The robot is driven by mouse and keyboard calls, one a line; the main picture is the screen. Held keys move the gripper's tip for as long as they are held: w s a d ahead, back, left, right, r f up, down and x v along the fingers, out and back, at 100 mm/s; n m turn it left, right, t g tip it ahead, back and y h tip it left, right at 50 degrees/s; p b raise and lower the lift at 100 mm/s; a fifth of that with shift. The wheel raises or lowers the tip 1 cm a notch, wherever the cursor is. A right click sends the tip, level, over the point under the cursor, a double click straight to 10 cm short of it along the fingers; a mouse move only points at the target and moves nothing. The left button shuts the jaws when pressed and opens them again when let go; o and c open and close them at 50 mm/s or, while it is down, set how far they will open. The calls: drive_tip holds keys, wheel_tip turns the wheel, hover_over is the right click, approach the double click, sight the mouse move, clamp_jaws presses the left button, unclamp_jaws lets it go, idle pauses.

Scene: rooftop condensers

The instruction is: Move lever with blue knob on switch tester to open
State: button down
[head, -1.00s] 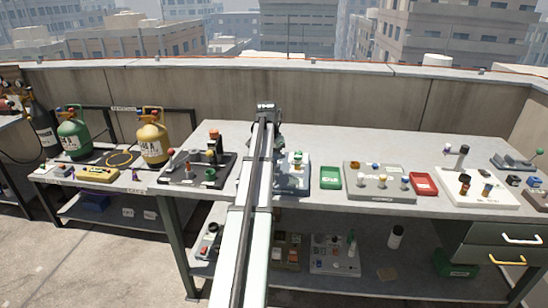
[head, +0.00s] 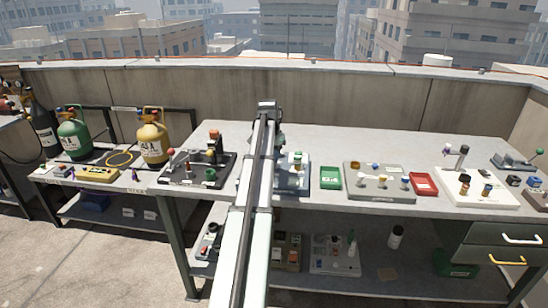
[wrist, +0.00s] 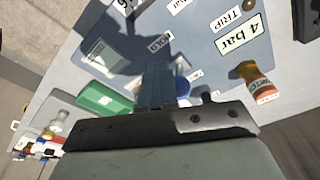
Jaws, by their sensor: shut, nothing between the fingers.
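The switch tester (head: 296,184) is a blue-grey unit on the bench, partly hidden by my arm in the head view. Its labelled face (wrist: 215,55) fills much of the wrist view, with TRIP and 4 bar labels. The blue knob (wrist: 183,90) shows just right of my fingers in the wrist view, partly hidden by them and the gripper body. Its lever is not clearly visible. My gripper (wrist: 157,72) is shut and empty, over the tester's face beside the knob. I cannot tell whether it touches the knob or lever.
An orange-banded fitting (wrist: 258,82) stands right of the knob in the wrist view. A green tray (head: 330,177) lies right of the tester, then a grey panel (head: 380,194) and a red tray (head: 424,184). A dark board (head: 188,182) with fittings lies left of my arm.

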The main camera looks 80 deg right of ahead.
drive_tip(key=shift+d, duration=1.35)
drive_tip(key=shift+a, duration=0.1)
drive_tip(key=shift+a, duration=0.5)
wheel_tip(320, 180, up, 7)
idle(1.0)
drive_tip(key=shift+w, duration=0.1)
